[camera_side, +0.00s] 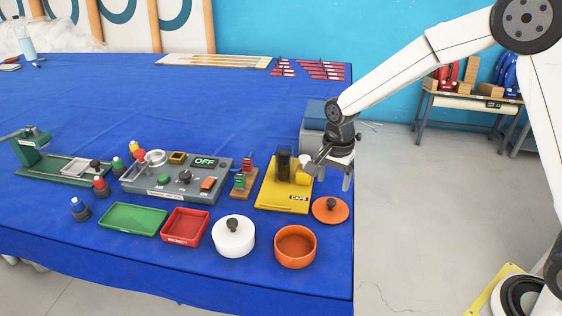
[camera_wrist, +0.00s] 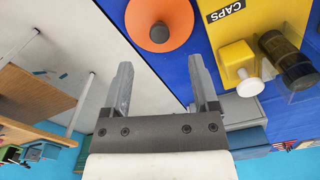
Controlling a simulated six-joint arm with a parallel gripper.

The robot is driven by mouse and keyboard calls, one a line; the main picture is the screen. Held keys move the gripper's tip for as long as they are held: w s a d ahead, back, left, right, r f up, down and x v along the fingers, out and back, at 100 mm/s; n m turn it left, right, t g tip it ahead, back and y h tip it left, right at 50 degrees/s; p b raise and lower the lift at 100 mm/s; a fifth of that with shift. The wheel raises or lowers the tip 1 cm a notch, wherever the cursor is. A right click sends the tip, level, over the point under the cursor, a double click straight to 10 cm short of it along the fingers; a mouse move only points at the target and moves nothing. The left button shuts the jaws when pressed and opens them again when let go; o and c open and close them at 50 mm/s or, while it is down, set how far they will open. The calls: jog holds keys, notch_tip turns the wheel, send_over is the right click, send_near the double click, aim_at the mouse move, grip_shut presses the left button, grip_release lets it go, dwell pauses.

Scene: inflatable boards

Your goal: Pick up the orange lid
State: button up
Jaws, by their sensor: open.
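The orange lid (camera_side: 330,211) is a flat round disc with a dark knob on top. It lies on the blue cloth near the table's right edge. In the wrist view the orange lid (camera_wrist: 176,15) is at the top, cut off by the frame, beyond my fingertips. My gripper (camera_side: 332,178) is above the table's right edge, higher than the lid. It is open, and nothing is between its fingers (camera_wrist: 158,72).
A yellow board (camera_side: 277,199) marked CAPS, with a dark cylinder and a pale knobbed part, stands left of the lid. An open orange pot (camera_side: 295,246) and a white lidded pot (camera_side: 233,236) are in front. A grey control box (camera_side: 176,177) is further left.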

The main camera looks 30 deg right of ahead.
aim_at(332, 201)
jog(key=shift+f, duration=0.1)
jog(key=shift+f, duration=1.2)
jog(key=shift+f, duration=0.1)
jog(key=shift+d+f, duration=0.2)
jog(key=shift+f, duration=2.3)
grip_shut()
